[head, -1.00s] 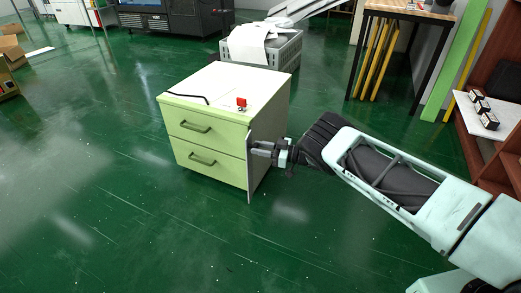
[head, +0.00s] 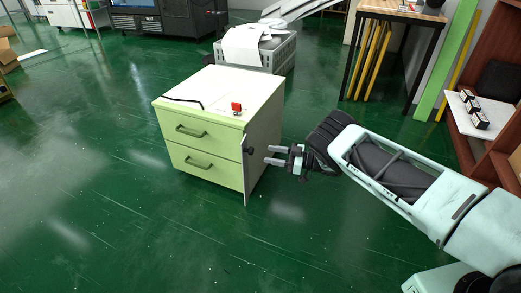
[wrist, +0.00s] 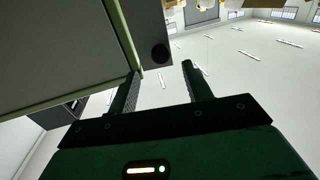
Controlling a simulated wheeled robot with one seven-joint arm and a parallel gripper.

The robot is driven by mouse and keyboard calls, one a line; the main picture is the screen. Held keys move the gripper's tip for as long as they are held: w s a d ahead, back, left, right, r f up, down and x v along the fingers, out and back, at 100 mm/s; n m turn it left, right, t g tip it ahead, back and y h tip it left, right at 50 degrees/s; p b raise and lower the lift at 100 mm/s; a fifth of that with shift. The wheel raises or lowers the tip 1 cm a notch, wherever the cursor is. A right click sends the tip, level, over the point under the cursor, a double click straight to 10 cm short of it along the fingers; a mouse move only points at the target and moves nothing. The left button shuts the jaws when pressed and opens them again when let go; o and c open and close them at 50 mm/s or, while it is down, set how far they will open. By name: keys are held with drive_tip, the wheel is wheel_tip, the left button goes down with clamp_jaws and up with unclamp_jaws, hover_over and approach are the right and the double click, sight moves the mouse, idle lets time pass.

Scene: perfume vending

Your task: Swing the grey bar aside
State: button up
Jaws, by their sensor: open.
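The grey bar (head: 246,180) stands upright along the right front edge of a pale green two-drawer cabinet (head: 208,145). A small black knob (head: 250,151) sticks out from the bar. My gripper (head: 268,155) is open and empty, just right of the bar, its fingers pointing left toward the knob with a gap between. In the wrist view, the bar (wrist: 152,22) shows as a dark grey strip with the round black knob (wrist: 158,53) just beyond the open fingertips (wrist: 161,70). The bar's lower part is not visible there.
A red piece (head: 236,107) and a black cable (head: 184,101) are on the cabinet top. A grey crate (head: 270,56) stands behind it. A wooden-topped table (head: 405,12) is at the back right. The floor left and front of the cabinet is clear.

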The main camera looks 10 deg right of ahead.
drive_tip(key=p+v, duration=0.2)
drive_tip(key=v, duration=0.8)
drive_tip(key=shift+d, duration=0.2)
drive_tip(key=shift+s, duration=0.1)
